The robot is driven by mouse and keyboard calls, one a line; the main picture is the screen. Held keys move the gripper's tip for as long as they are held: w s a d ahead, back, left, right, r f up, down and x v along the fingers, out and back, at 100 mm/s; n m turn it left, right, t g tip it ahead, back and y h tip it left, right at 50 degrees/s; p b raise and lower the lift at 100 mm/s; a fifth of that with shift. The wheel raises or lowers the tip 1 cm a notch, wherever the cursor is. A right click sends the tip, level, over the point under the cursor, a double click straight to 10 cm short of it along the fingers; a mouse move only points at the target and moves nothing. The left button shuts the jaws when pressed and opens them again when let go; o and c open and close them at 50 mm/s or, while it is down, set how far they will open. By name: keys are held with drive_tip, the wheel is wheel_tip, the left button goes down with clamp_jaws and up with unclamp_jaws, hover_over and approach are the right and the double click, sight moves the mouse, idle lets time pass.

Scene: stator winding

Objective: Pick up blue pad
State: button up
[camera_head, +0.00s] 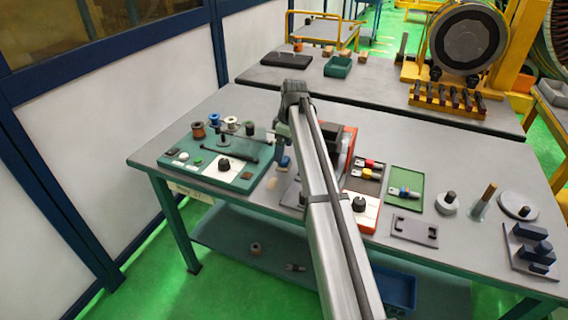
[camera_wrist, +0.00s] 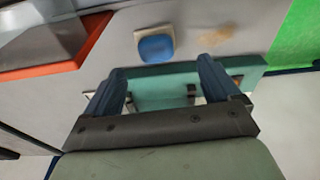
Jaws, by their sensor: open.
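The blue pad (camera_wrist: 156,48) is a small rounded blue block on a pale base. In the wrist view it lies on the grey table just beyond my fingertips, between their lines and slightly left of centre. My gripper (camera_wrist: 161,66) is open, with nothing between its two dark blue fingers. In the head view my gripper (camera_head: 284,158) hangs over the table, between the green station and the red-and-black machine. The pad cannot be made out clearly there, beside my arm.
A green station (camera_head: 205,172) with spools and a black bar stands on the left. A red machine (camera_head: 345,140) stands close by on the right, partly behind my arm. A green tray (camera_head: 405,185) and a dark plate (camera_head: 414,230) lie farther right. A tan mark (camera_wrist: 216,36) is near the pad.

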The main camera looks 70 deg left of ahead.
sight(284, 159)
drive_tip(key=shift+w+a+f, duration=0.1)
drive_tip(key=shift+f, duration=1.35)
drive_tip(key=shift+a+f, duration=0.1)
drive_tip(key=shift+f, duration=1.3)
drive_tip(key=c, duration=1.2)
drive_tip(key=shift+o, duration=0.2)
drive_tip(key=shift+r, duration=0.15)
wheel_tip(284, 159, up, 10)
drive_tip(key=shift+f, duration=0.15)
